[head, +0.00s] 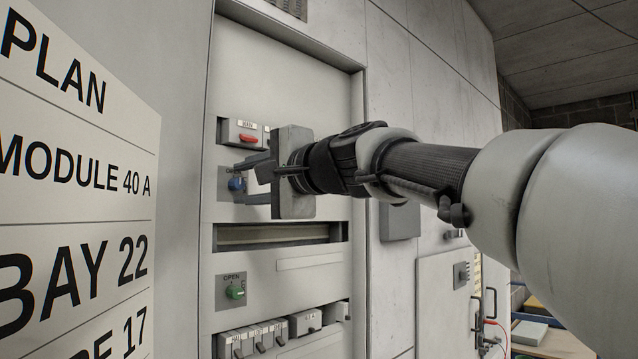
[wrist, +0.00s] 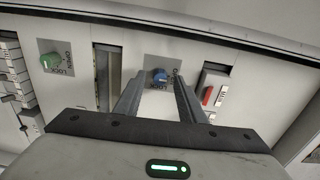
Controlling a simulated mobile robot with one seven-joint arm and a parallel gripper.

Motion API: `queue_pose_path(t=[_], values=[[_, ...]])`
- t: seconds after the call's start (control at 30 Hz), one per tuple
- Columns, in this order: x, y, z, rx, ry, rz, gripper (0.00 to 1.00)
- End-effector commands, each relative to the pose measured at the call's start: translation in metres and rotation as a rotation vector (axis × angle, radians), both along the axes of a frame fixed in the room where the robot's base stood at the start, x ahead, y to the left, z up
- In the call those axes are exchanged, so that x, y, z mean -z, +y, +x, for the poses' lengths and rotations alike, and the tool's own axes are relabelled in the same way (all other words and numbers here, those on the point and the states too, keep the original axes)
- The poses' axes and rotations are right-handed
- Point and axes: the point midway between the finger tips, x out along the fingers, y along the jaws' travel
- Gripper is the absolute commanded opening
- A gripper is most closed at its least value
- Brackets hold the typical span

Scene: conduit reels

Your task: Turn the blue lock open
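The blue lock (head: 237,184) is a small round knob on a grey plate in the cabinet's upper part. It also shows in the wrist view (wrist: 159,76), between and just beyond my fingertips. The plate carries the words OPEN and LOCK, partly hidden by my fingers. My gripper (head: 243,182) points at the panel with its two fingers apart, one above and one below the knob in the head view. In the wrist view my gripper (wrist: 158,80) is open, with a gap between each finger and the knob. Nothing is held.
A green knob (head: 235,292) on a similar OPEN plate sits lower down. A red switch (head: 248,138) sits just above the blue lock. A dark slot (head: 280,234) lies between the knobs. Several breakers (head: 236,343) line the bottom. A large lettered board (head: 75,190) stands close at left.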

Motion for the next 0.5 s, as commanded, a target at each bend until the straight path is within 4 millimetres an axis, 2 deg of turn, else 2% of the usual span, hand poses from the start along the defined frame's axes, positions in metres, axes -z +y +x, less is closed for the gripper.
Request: queue_pose_path(t=[0.23,0.5], values=[[-0.001,-0.018,-0.014,0.003,-0.002,0.001,0.36],[-0.004,-0.067,-0.057,0.004,-0.003,0.002,0.36]])
